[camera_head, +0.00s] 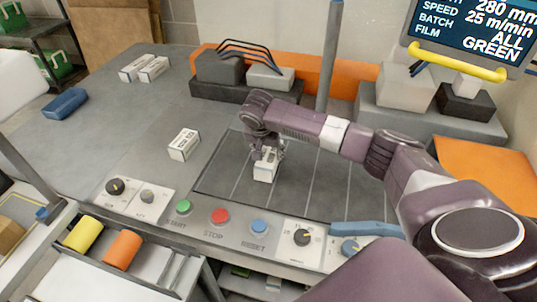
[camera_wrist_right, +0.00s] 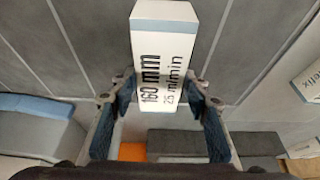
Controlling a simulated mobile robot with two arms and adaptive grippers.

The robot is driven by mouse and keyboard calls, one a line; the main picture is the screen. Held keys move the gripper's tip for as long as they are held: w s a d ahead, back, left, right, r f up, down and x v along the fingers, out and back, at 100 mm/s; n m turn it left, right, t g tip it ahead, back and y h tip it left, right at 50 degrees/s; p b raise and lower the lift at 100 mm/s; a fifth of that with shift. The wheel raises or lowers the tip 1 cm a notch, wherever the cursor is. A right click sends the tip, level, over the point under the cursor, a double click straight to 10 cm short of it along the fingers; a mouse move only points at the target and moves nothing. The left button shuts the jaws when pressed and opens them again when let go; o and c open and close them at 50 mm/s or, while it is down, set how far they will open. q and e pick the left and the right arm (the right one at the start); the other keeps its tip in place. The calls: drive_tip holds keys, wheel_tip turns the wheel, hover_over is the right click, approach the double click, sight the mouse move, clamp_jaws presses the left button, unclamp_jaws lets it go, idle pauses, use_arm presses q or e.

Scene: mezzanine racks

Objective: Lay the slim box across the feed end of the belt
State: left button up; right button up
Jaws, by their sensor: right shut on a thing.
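My right gripper (camera_head: 268,154) is shut on a slim white box (camera_head: 265,172), over the left part of the dark belt (camera_head: 325,190). In the right wrist view the box (camera_wrist_right: 165,60) sits between the two fingers, with "160 mm" and "25 m/min" printed on its face and a pale blue band near one end. I cannot tell whether the box touches the belt. Another slim white box (camera_head: 184,144) lies on the grey table left of the belt. Two more white boxes (camera_head: 138,67) (camera_head: 154,69) lie at the back left. My left gripper is not in view.
A screen (camera_head: 475,35) reads 280 mm, 25 m/min, ALL, GREEN. A post (camera_head: 331,60) and grey blocks (camera_head: 219,67) stand behind the belt. A panel with red (camera_head: 220,216), green and blue buttons runs along the front. A blue object (camera_head: 65,103) lies left.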

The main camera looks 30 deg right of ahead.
wheel_tip(320, 180, down, 2)
drive_tip(key=shift+w, duration=0.1)
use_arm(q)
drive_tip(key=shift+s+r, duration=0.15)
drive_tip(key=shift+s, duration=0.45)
use_arm(e)
drive_tip(key=shift+f, duration=0.1)
drive_tip(key=o, duration=1.4)
drive_tip(key=shift+a+r, duration=0.1)
drive_tip(key=shift+r, duration=0.25)
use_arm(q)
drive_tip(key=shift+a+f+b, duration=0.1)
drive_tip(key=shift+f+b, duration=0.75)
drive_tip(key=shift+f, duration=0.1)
use_arm(e)
drive_tip(key=v, duration=1.1)
drive_tip(key=shift+r, duration=0.2)
